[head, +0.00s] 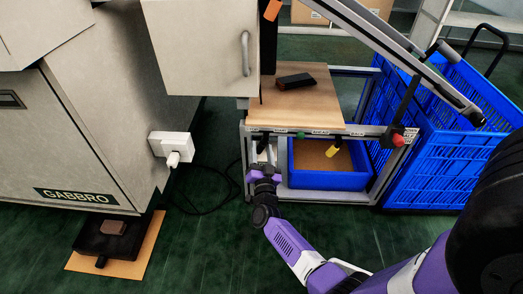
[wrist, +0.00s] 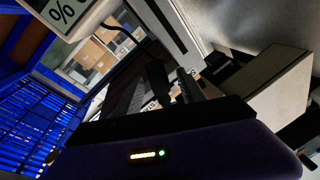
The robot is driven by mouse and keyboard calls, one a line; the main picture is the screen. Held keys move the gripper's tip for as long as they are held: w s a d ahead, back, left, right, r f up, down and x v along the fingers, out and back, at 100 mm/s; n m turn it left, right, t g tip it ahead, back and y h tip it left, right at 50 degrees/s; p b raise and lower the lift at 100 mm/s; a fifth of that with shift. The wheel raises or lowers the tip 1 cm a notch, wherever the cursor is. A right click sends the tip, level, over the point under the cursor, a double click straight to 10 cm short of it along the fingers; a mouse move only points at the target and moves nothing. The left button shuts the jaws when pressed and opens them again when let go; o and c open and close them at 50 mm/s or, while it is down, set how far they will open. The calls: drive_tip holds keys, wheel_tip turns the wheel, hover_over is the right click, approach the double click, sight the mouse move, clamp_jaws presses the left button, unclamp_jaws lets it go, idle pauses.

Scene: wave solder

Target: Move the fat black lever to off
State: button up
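The fat black lever (head: 262,144) hangs at the left end of the metal front rail (head: 320,129) of the bench, pointing down. My gripper (head: 264,168) is just below it in the head view, reaching up from the front. Whether they touch is not clear. In the wrist view a dark blunt shape (wrist: 157,80) stands beside a grey finger-like part (wrist: 185,82); it may be the lever, but the view is dark and tilted. The finger gap is hard to make out.
A green knob (head: 301,135), a yellow-tipped lever (head: 333,150) and a red knob (head: 398,140) sit along the same rail. A blue bin (head: 330,181) is under the bench. Blue crates (head: 440,150) stand at right. A grey machine cabinet (head: 80,150) is at left.

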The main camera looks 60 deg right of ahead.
drive_tip(key=p+v, duration=0.2)
drive_tip(key=v, duration=0.5)
drive_tip(key=shift+s+a, duration=0.25)
drive_tip(key=shift+a, duration=0.05)
idle(0.4)
